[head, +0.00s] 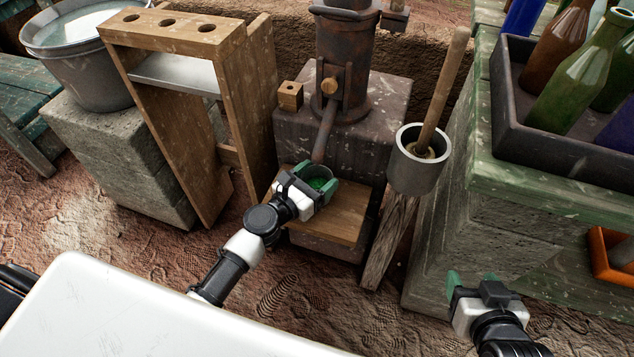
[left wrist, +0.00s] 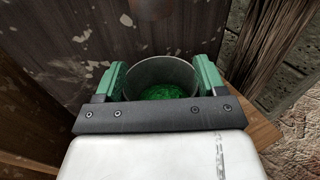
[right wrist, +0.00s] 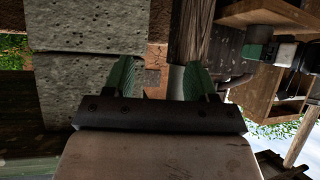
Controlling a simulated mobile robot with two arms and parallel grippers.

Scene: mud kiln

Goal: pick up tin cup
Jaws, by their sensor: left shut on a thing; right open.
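The tin cup (head: 318,184) is a grey metal cup with green stuff inside. It stands at the wooden shelf (head: 340,219) below the spout of a rusty metal device. My left gripper (head: 316,187) is shut on the cup, one green finger on each side. In the left wrist view the cup (left wrist: 160,75) sits between the two fingers, its rim level with them. I cannot tell whether its base touches the shelf. My right gripper (head: 474,287) is open and empty, low at the right near the stone block. It also shows in the right wrist view (right wrist: 157,80).
The rusty device (head: 345,70) stands close behind the cup. A wooden rack (head: 190,45) is left of it. A grey mortar with a stick (head: 417,175) stands on a post to the right. A dark crate of bottles (head: 540,140) is at the far right.

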